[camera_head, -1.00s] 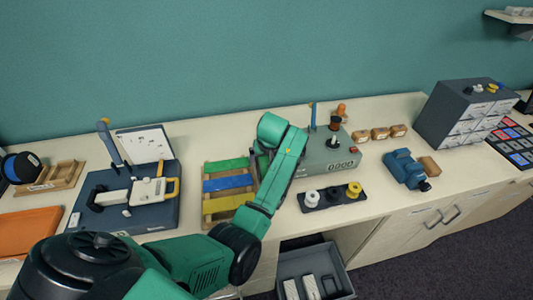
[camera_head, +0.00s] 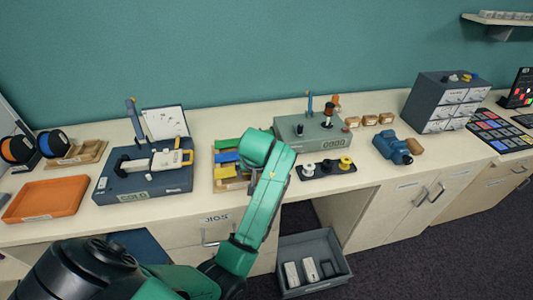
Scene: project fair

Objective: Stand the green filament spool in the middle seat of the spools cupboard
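I see no green filament spool. I cannot pick out the spools cupboard: the labels on the closed cabinet doors (camera_head: 421,203) are too small to read, and no middle seat shows. A green arm of mine rises from the bottom left and covers part of the counter front. Neither gripper can be made out. Two other spools, one with an orange hub (camera_head: 17,150) and one with a blue hub (camera_head: 54,144), stand upright at the counter's far left.
The counter holds an orange tray (camera_head: 45,199), a dark blue machine (camera_head: 145,179), a grey control box (camera_head: 311,133), a blue vise-like tool (camera_head: 396,149) and a dark drawer unit (camera_head: 443,102). A grey bin (camera_head: 311,264) with several items sits low below it. Dark floor is free at right.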

